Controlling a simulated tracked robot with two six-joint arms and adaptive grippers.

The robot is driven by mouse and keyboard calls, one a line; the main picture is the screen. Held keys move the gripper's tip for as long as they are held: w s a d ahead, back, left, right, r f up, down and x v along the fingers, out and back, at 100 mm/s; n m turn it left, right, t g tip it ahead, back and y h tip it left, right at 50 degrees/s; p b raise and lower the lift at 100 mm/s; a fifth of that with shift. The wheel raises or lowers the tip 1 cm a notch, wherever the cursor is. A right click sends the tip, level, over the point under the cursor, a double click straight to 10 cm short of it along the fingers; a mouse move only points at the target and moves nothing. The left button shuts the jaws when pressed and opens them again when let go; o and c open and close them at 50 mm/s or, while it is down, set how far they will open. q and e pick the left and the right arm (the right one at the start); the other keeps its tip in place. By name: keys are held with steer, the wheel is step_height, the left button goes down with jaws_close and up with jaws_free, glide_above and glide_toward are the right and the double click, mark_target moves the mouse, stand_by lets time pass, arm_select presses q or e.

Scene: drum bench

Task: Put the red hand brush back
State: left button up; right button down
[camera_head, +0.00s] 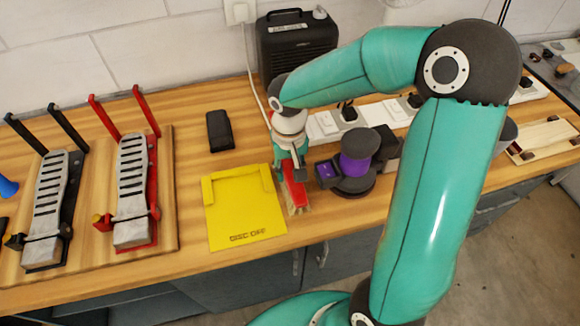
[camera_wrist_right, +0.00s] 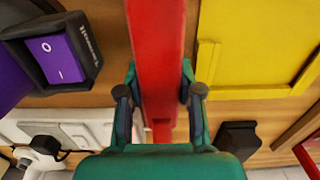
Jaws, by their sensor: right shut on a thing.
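The red hand brush (camera_head: 295,186) is beside the right edge of the yellow tray, its pale bristles toward the bench's front edge. My right gripper (camera_head: 289,163) is shut on the brush, its fingers either side of the red handle. In the right wrist view the red brush (camera_wrist_right: 158,50) runs up between the two fingers of the gripper (camera_wrist_right: 158,95). I cannot tell whether the bristles touch the bench. My left gripper is not in view.
The yellow tray (camera_head: 243,207) lies left of the brush; a purple and black tool (camera_head: 355,152) stands close on its right. A black case (camera_head: 219,131) lies behind the tray. Drum pedals (camera_head: 133,185) stand at left. White power strips (camera_head: 337,121) run along the back.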

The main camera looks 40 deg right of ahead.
steer(key=shift+s+a+f+b, duration=0.15)
steer(key=shift+f+b, duration=0.55)
steer(key=c, duration=1.2)
jaws_free()
steer(key=o, duration=0.4)
steer(key=shift+f, duration=0.1)
steer(key=shift+o, duration=0.2)
steer(key=shift+r, duration=0.2)
steer(key=shift+w+r+p, duration=0.2)
steer(key=shift+r+p, duration=0.15)
steer(key=shift+p, duration=0.15)
step_height(320, 180, up, 12)
steer(key=shift+r, duration=0.25)
